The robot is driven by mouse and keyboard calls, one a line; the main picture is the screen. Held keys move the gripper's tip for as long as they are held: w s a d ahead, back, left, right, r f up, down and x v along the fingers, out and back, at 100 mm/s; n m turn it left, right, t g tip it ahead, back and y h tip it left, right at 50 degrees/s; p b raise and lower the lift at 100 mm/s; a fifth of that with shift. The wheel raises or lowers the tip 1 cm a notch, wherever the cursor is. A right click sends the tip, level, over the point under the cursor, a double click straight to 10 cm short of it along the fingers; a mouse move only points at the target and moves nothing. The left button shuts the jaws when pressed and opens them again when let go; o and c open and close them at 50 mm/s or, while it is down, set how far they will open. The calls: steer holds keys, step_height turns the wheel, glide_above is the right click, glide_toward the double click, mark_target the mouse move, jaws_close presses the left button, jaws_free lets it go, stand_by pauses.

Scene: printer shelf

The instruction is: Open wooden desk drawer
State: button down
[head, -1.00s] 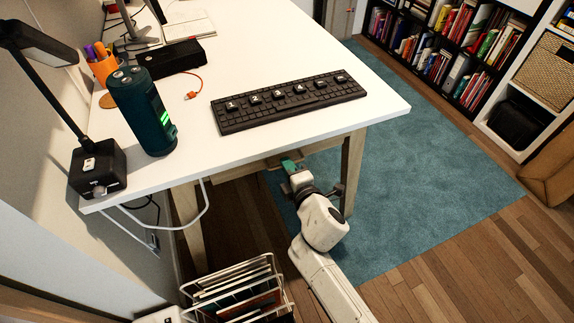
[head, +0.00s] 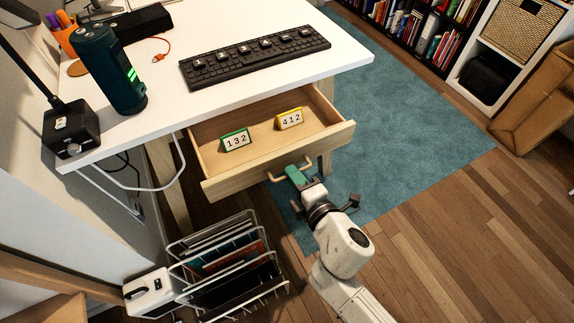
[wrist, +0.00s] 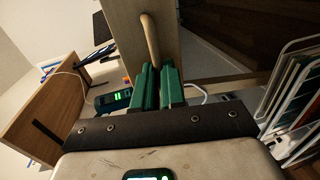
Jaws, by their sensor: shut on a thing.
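The wooden desk drawer (head: 215,170) is pulled out from under the white desk top (head: 150,110). Its inside shows, with a green-framed card reading 132 (head: 236,140) and a yellow-framed card reading 412 (head: 289,119). A wooden bar handle (head: 275,177) is on its front. My gripper (head: 297,174) has green fingers and is shut on the handle, at its middle to right part. The wrist view shows the green fingers (wrist: 157,88) closed around the handle (wrist: 150,40), with the drawer front behind it.
A wire file rack (head: 225,262) with folders stands on the floor left of my arm, near a white device (head: 150,292). A keyboard (head: 255,55), a dark green cylinder (head: 110,68) and a lamp base (head: 70,130) are on the desk. The wooden floor (head: 455,240) at right is clear.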

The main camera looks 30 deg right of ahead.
steer(key=shift+s, duration=0.45)
steer(key=c, duration=1.2)
jaws_free()
steer(key=shift+s, duration=0.1)
steer(key=b+v, duration=0.1)
steer(key=v, duration=0.9)
steer(key=shift+s, duration=0.25)
